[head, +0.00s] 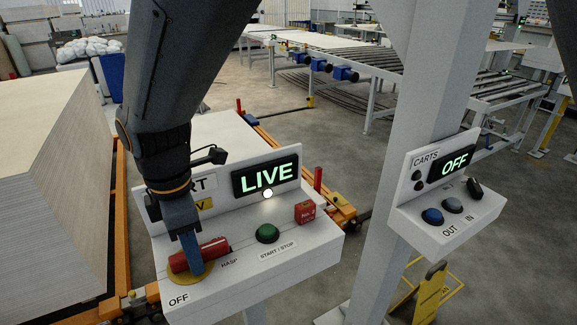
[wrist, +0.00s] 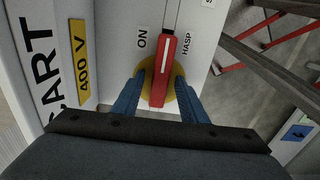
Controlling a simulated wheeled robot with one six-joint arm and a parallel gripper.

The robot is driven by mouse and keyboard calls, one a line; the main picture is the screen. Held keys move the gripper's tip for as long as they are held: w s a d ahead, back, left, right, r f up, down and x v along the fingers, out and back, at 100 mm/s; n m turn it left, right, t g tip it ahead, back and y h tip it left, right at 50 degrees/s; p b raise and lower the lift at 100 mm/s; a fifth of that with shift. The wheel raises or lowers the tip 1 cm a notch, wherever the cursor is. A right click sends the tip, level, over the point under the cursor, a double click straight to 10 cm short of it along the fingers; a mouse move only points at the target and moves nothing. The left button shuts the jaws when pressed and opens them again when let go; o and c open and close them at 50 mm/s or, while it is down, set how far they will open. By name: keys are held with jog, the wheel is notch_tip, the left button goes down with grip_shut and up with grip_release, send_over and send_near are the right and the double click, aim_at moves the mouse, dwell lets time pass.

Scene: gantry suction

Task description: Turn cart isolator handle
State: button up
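The isolator handle (head: 213,248) is a red bar on a yellow round plate (head: 204,274) on the cart's control box (head: 250,278). In the wrist view the handle (wrist: 163,72) points up the picture, between the ON label (wrist: 142,40) and the HASP label (wrist: 185,42). My gripper (wrist: 162,88) has its blue fingers on either side of the handle, with yellow plate showing in the gaps. In the head view my gripper (head: 195,270) reaches down over the handle and hides part of it. The box display (head: 266,177) reads LIVE, with a lit white lamp below it.
A green START/STOP button (head: 267,233) and a red block (head: 305,212) sit right of the handle. A post (head: 405,110) carries a CARTS box (head: 440,225) reading OFF. A large board stack (head: 50,190) stands left. Roller conveyors (head: 340,60) are behind.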

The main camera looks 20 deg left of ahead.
jog(key=shift+r+b, duration=1.05)
jog(key=shift+r, duration=2.85)
